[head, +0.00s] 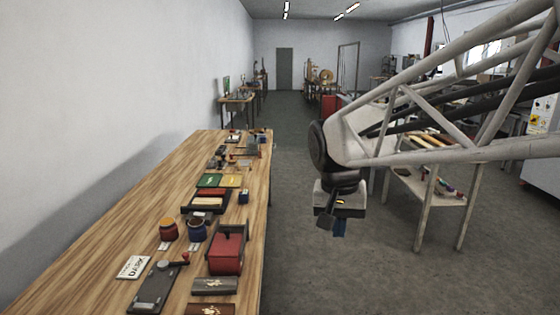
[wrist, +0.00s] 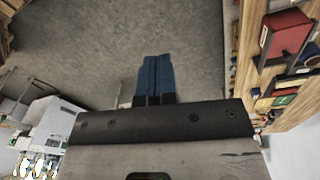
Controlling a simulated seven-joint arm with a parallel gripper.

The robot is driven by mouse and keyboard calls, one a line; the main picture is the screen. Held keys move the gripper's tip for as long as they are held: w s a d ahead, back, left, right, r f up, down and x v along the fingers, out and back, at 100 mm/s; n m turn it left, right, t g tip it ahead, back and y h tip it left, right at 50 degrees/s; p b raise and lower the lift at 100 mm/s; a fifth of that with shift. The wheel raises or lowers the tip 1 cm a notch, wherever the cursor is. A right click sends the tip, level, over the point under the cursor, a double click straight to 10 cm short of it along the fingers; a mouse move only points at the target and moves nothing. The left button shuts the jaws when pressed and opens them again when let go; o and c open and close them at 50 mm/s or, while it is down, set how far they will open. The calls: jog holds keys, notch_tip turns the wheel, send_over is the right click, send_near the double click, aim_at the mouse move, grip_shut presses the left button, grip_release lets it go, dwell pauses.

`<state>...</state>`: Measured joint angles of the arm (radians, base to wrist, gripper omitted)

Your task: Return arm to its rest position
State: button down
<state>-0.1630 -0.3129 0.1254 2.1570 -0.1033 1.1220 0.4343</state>
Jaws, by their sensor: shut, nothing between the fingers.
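My gripper (head: 338,228) hangs from the end of my arm in the head view, to the right of the wooden bench and above the bare floor. Its blue fingers (wrist: 154,76) lie side by side, pressed together, in the wrist view. Nothing is between them, and they touch nothing. My arm reaches in from the right edge of the head view.
The long wooden bench (head: 75,285) on the left carries a red box (head: 227,253), two small pots and several trays. A side table (head: 440,212) with items stands behind my arm at right. The grey floor (head: 310,277) below my gripper is clear.

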jog(key=s+d+f+n+t, duration=0.1)
jog(key=s+d+f, duration=0.2)
jog(key=s, duration=0.6)
jog(key=s+d+f+n, duration=0.1)
jog(key=s+d+f, duration=0.2)
jog(key=s, duration=0.6)
jog(key=shift+s+d+f+t+y, duration=0.3)
jog(key=shift+f+t+y, duration=0.1)
jog(key=shift+f, duration=0.3)
